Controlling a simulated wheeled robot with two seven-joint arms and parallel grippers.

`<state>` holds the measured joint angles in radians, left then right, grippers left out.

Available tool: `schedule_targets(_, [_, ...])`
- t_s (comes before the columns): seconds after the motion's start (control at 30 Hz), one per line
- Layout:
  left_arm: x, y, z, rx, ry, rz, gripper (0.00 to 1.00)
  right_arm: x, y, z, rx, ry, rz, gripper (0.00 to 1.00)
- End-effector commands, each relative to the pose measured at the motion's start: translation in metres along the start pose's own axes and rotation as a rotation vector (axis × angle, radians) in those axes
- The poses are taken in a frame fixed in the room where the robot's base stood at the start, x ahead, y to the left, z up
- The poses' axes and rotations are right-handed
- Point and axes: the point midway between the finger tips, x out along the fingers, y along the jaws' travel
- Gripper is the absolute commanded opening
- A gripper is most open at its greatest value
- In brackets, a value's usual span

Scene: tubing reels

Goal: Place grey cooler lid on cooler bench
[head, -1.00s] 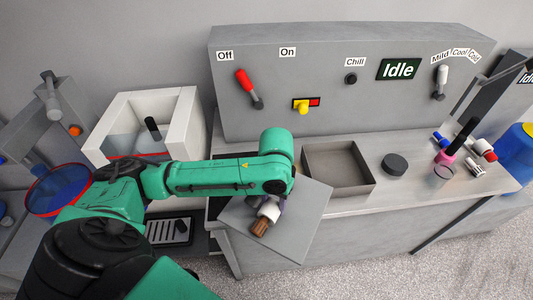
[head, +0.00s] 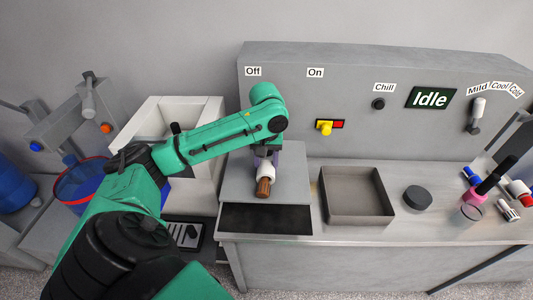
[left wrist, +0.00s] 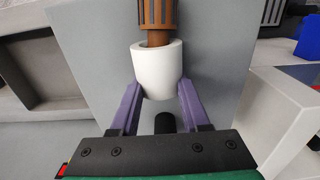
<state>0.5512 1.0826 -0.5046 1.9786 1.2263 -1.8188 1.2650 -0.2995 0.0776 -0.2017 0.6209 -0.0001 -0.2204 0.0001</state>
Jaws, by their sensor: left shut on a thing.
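The grey cooler lid (head: 293,170) is a flat square plate, over the left end of the bench (head: 300,228). A dark rectangular opening (head: 265,218) shows in front of it. My left gripper (head: 264,164) is over the lid, its purple fingers shut around a white collar (left wrist: 157,70) with a brown grip (left wrist: 158,20). In the left wrist view the lid (left wrist: 105,60) fills the background behind the fingers (left wrist: 158,100). A short black piece shows between the fingers. Whether the lid touches the bench, I cannot tell. My right gripper is out of view.
An empty grey tray (head: 357,212) is right of the lid, then a black disc (head: 417,197) and several small items. A white box (head: 150,122) stands at the left. The control panel (head: 350,75) rises behind the bench.

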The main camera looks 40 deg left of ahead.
Motion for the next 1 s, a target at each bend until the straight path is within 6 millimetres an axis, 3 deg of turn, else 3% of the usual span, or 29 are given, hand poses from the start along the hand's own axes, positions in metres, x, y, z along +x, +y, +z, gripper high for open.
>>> schedule_targets(0.2, [0.069, 0.000, 0.000, -0.001, -0.002, -0.001, 0.00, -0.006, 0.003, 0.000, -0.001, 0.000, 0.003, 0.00])
schedule_targets(0.5, [0.126, 0.001, 0.000, 0.001, 0.001, 0.001, 0.00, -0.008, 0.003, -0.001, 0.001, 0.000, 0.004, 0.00])
schedule_targets(0.6, [0.139, 0.000, -0.001, 0.002, 0.003, 0.000, 0.00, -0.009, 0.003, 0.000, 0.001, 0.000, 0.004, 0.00])
schedule_targets(0.9, [0.142, 0.000, -0.001, 0.002, 0.003, 0.001, 0.00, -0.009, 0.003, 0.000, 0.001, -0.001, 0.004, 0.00])
schedule_targets(0.93, [0.142, 0.000, 0.000, 0.002, 0.002, 0.000, 0.57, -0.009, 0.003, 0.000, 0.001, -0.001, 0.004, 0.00])
schedule_targets(1.0, [0.142, 0.000, 0.000, 0.002, 0.002, 0.000, 0.76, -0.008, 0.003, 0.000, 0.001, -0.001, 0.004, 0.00])
